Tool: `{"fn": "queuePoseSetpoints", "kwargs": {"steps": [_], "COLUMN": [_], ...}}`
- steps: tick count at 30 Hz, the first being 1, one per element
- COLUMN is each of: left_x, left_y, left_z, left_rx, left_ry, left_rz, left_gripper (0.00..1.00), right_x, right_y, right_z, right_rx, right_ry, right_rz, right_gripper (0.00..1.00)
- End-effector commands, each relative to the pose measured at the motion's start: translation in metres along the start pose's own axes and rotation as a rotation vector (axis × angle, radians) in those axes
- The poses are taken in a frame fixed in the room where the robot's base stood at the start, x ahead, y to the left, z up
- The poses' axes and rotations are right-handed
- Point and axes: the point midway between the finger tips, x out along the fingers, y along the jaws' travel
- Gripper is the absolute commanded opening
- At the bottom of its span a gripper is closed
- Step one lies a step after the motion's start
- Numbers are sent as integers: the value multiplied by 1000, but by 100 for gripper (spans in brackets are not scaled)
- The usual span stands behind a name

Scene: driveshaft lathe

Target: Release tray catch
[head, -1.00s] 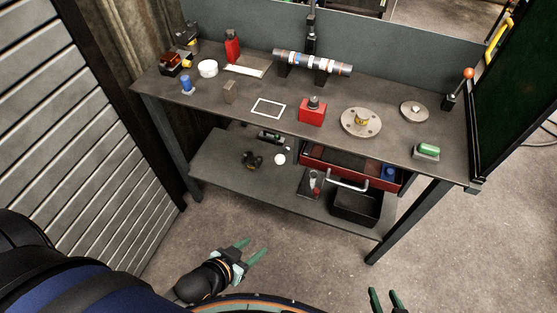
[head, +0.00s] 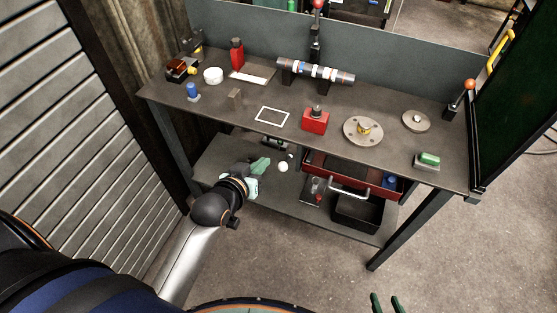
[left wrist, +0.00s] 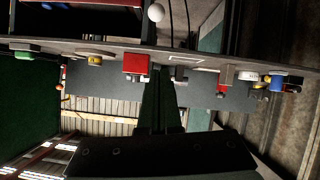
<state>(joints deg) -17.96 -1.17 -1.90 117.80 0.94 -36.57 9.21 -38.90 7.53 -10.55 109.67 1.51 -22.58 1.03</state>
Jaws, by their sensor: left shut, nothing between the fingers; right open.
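A red tray (head: 330,172) with a pale bar handle (head: 350,191) hangs under the bench top, right of centre. A small dark unit with a grey lever and a red part (head: 313,189) stands on the lower shelf, left of the handle; I cannot tell whether it is the tray catch. My left gripper (head: 264,163) is shut and empty, over the lower shelf and left of the tray, apart from it. Its closed fingers (left wrist: 160,85) show in the left wrist view. My right gripper (head: 385,301) is open at the bottom edge, only its fingertips showing.
A white ball (head: 283,167) is close right of my left fingertips. A black bin (head: 358,214) stands below the tray. The bench top (head: 220,115) overhangs the shelf and carries a red block (head: 315,121), discs and a shaft (head: 315,71). A bench leg (head: 405,225) stands at right.

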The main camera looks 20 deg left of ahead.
Motion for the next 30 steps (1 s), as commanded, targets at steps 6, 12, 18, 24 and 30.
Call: {"fn": "queuePoseSetpoints", "kwargs": {"steps": [6, 12, 18, 24, 30], "left_x": [0, 9, 40, 74, 104], "left_y": [0, 0, 0, 0, 0], "left_z": [1, 1, 1, 1, 4], "left_rx": [1, 2, 2, 2, 2], "left_ry": [-1, -1, 0, -1, -3], "left_rz": [0, 1, 1, 1, 1], "left_gripper": [0, 0, 0, 0, 0], "right_x": [0, 0, 2, 3, 5], "right_y": [0, 0, 0, 0, 0], "right_z": [0, 0, 2, 3, 5], "right_rx": [0, 0, 0, 0, 0], "right_ry": [0, 0, 0, 0, 0], "right_rz": [0, 0, 0, 0, 0], "right_gripper": [50, 50, 50, 50, 50]}}
